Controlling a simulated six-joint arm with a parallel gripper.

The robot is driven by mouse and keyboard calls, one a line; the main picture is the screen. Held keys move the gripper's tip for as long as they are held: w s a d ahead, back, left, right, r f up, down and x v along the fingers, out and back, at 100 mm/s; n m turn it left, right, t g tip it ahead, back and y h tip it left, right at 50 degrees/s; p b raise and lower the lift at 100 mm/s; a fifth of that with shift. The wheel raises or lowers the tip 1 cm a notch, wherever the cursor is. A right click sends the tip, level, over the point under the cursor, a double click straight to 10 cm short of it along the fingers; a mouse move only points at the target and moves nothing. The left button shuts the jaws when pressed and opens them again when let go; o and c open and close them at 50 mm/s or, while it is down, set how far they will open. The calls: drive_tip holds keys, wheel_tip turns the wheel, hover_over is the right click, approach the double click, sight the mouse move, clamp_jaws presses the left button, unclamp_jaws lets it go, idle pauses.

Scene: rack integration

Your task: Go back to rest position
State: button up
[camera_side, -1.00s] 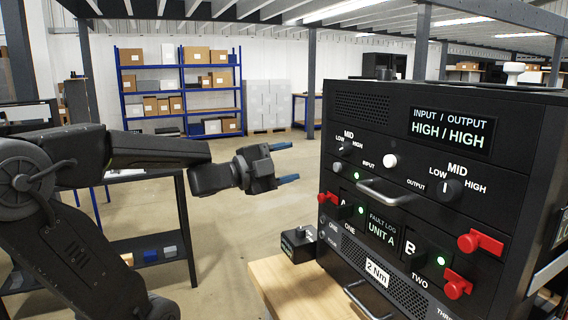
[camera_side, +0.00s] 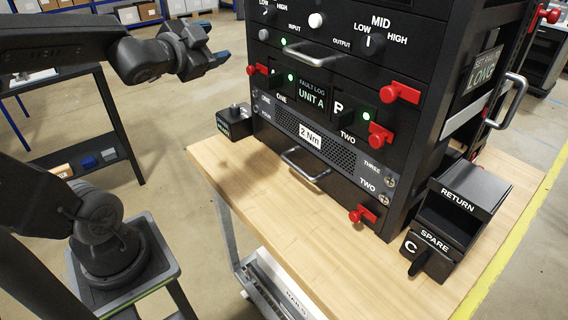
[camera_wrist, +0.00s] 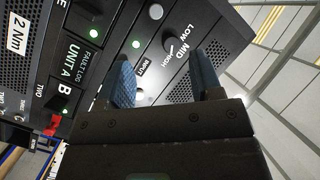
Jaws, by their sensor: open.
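My gripper (camera_side: 222,56) is at the upper left of the side view, to the left of the rack and apart from it. Its blue fingers are spread and nothing is between them. In the wrist view the two blue fingertips (camera_wrist: 165,75) are apart, with the rack's front panel beyond them. The black equipment rack (camera_side: 345,152) stands on a wooden-topped bench, with knobs, handles, red latches and a "UNIT A" fault log display (camera_side: 313,95). Green lights glow beside the modules.
The wooden bench top (camera_side: 240,170) has free room in front of the rack. A small black box (camera_side: 234,122) sits at the rack's left. A RETURN and SPARE holder (camera_side: 455,215) with a module marked C stands at the right. A dark shelf table (camera_side: 85,150) is behind my arm.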

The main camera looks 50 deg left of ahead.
drive_tip(key=s+d+f+n+g+h, duration=0.2)
drive_tip(key=s+d+f+g+h, duration=0.1)
drive_tip(key=s+d+f+g, duration=0.2)
drive_tip(key=s+d+f+n+g+h, duration=0.2)
drive_tip(key=s+d+f+g+h, duration=0.1)
drive_tip(key=d, duration=0.7)
wheel_tip(320, 180, down, 2)
drive_tip(key=s+g, duration=0.1)
drive_tip(key=s, duration=0.1)
drive_tip(key=shift+s+f+n+g, duration=0.25)
drive_tip(key=shift+s+n+g, duration=0.15)
